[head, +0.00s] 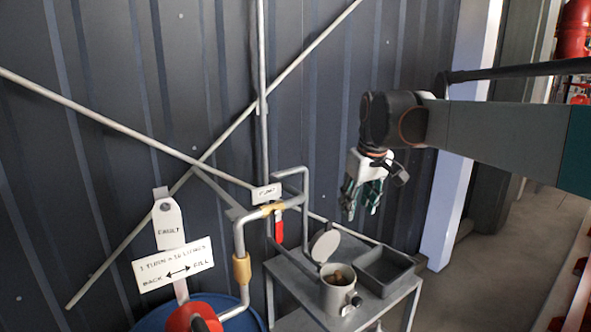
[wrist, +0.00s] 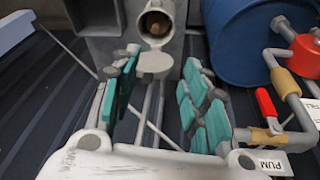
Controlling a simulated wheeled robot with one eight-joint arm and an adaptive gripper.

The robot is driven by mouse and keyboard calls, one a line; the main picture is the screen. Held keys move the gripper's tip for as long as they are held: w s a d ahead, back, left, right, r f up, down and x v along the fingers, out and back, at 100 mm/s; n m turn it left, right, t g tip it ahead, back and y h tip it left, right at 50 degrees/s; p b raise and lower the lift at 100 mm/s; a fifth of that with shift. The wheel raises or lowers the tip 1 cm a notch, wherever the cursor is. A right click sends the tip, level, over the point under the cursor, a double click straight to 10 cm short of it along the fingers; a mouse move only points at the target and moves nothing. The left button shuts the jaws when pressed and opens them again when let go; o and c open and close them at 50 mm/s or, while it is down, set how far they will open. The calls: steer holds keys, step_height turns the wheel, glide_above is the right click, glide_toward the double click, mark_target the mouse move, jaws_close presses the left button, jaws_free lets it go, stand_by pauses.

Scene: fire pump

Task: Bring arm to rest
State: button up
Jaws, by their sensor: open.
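My arm reaches in from the right side of the head view. Below the gripper, a grey cup (head: 338,292) with its round lid (head: 324,246) open stands on the stand (head: 300,293). The cup holds something brown and also shows in the wrist view (wrist: 140,20).
A grey tray (head: 384,270) sits beside the cup. Pipes with a red-handled valve (head: 279,228) rise left of the stand. A blue drum (head: 241,320) with a red part on top is at lower left. A corrugated wall stands behind. Floor (head: 500,270) is open at right.

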steer(key=s+d+f+m+t+b, duration=0.1)
steer(key=s+f+b, duration=0.1)
steer(key=s+f, duration=0.5)
steer(key=s+d+f+m+t+b, duration=0.1)
steer(key=s+d+f+m+b, duration=0.1)
steer(key=s+f, duration=0.5)
steer(key=s+d+f+m+t+b, duration=0.1)
steer(key=s+f+b, duration=0.3)
steer(key=s, duration=1.2)
step_height(320, 180, down, 3)
steer(key=shift+s+d+r+m+t+h, duration=0.1)
steer(key=shift+s+d+m+t+h, duration=0.2)
steer(key=shift+s+d+t, duration=0.1)
steer(key=shift+c, duration=0.8)
steer(key=shift+a, duration=0.15)
steer(key=shift+c, duration=0.2)
